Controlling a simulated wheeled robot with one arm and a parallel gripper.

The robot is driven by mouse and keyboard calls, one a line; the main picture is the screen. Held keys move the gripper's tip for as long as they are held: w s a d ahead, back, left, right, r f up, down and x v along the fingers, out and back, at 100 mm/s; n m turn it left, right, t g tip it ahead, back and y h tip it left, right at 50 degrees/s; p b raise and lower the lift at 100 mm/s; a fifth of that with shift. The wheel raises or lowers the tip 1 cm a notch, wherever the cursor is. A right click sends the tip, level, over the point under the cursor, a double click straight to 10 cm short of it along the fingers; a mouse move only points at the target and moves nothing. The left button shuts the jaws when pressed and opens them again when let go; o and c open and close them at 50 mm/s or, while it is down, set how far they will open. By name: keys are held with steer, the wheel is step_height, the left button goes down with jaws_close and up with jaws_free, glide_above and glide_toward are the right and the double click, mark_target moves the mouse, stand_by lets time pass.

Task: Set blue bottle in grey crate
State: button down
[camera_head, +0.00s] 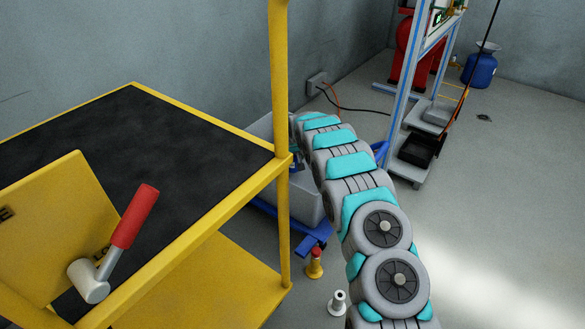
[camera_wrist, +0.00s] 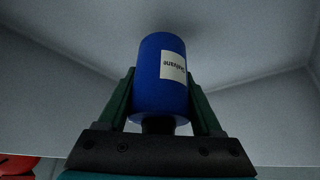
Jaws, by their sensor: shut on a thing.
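In the wrist view, my gripper (camera_wrist: 160,88) is shut on the blue bottle (camera_wrist: 153,72), with one green finger on each side. The bottle has a white label with dark lettering, and a dark neck or cap points toward the palm. Grey surfaces meeting at corners surround it; I cannot tell for sure whether these are the crate's inside. In the head view, the grey crate (camera_head: 307,196) stands low beyond the yellow cart. My arm reaches toward its far end. My arm and the cart post partly cover the crate.
The yellow cart (camera_head: 175,240) with a black top fills the left; a red-handled mallet (camera_head: 119,240) is at its near edge. A blue trolley (camera_head: 313,240) shows by the crate. A small yellow-and-red item (camera_head: 315,265) stands on the floor. Open floor lies right.

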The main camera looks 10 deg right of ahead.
mark_target(292, 166)
steer(key=shift+f, duration=1.75)
steer(key=shift+f+b, duration=0.15)
steer(key=shift+b, duration=0.15)
steer(key=shift+c, duration=0.2)
jaws_free()
